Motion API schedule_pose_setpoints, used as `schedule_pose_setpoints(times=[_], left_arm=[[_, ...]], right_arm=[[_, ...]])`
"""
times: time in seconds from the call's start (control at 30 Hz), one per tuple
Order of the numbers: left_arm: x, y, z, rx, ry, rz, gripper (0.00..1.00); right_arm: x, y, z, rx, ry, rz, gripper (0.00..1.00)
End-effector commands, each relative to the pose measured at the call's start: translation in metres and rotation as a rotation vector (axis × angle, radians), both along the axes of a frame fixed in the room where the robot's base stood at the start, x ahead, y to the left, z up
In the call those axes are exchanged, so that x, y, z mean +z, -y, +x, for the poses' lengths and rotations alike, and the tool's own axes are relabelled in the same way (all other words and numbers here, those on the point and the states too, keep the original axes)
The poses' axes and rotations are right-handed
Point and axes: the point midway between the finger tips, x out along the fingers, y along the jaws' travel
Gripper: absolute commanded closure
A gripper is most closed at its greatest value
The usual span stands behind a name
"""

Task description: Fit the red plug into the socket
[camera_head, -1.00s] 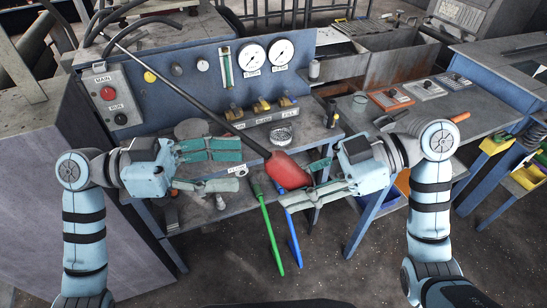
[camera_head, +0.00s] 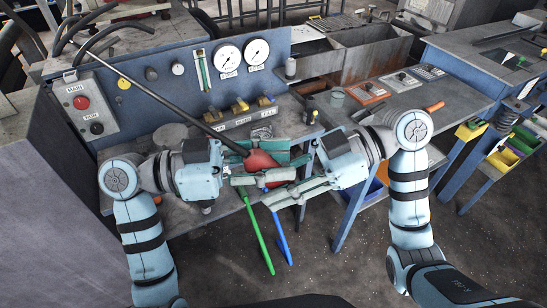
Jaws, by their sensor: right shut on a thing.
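The red plug (camera_head: 262,159) is on the end of a thick black cable (camera_head: 165,98) that runs up to the left, and is held above the bench's front edge. My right gripper (camera_head: 274,183) reaches in from the right and is shut on the plug's lower end. My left gripper (camera_head: 286,160) reaches in from the left, its fingers apart, one above and one below the plug's body. The fingers of both grippers overlap and hide much of the plug. I cannot make out the socket.
A blue panel with two gauges (camera_head: 228,58) and a red button box (camera_head: 88,103) stands behind. A green-handled tool (camera_head: 257,232) and a blue-handled tool (camera_head: 279,238) hang below the grippers. A side bench (camera_head: 440,93) stands right.

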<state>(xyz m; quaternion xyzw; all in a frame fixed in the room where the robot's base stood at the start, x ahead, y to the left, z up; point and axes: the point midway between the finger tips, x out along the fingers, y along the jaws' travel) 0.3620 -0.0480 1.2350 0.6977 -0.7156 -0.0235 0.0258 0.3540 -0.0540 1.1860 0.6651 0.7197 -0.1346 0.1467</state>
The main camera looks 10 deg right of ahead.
Motion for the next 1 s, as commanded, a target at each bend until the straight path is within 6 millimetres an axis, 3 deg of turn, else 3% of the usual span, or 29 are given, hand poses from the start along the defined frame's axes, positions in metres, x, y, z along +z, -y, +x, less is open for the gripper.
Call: schedule_pose_setpoints(times=[0.03, 0.1, 0.17, 0.2, 0.33, 0.7, 0.83, 1.0], left_arm=[[-0.001, 0.0, 0.002, 0.006, -0.002, 0.002, 0.88], [-0.001, 0.0, 0.002, 0.007, -0.002, 0.003, 1.0], [-0.001, 0.0, 0.002, 0.008, -0.002, 0.004, 1.0], [-0.001, 0.0, 0.002, 0.008, -0.002, 0.004, 1.0], [-0.001, 0.0, 0.002, 0.007, -0.002, 0.004, 1.0], [0.0, 0.0, 0.001, 0.003, 0.0, 0.001, 1.0], [0.0, 0.001, 0.001, 0.002, 0.0, 0.0, 1.0], [0.0, 0.001, 0.001, 0.002, 0.0, 0.0, 1.0]], right_arm=[[0.001, -0.001, -0.002, 0.01, 0.004, 0.003, 1.0], [0.001, -0.001, -0.003, 0.012, 0.005, 0.003, 1.0], [0.001, -0.001, -0.003, 0.014, 0.006, 0.004, 1.0], [0.001, -0.001, -0.003, 0.014, 0.006, 0.004, 0.7], [0.001, -0.001, -0.003, 0.012, 0.005, 0.004, 0.5], [0.002, 0.004, -0.001, 0.006, 0.004, 0.001, 0.49], [0.011, 0.027, 0.002, 0.003, 0.003, -0.003, 0.49], [0.03, 0.071, 0.008, 0.002, 0.0, -0.004, 0.49]])
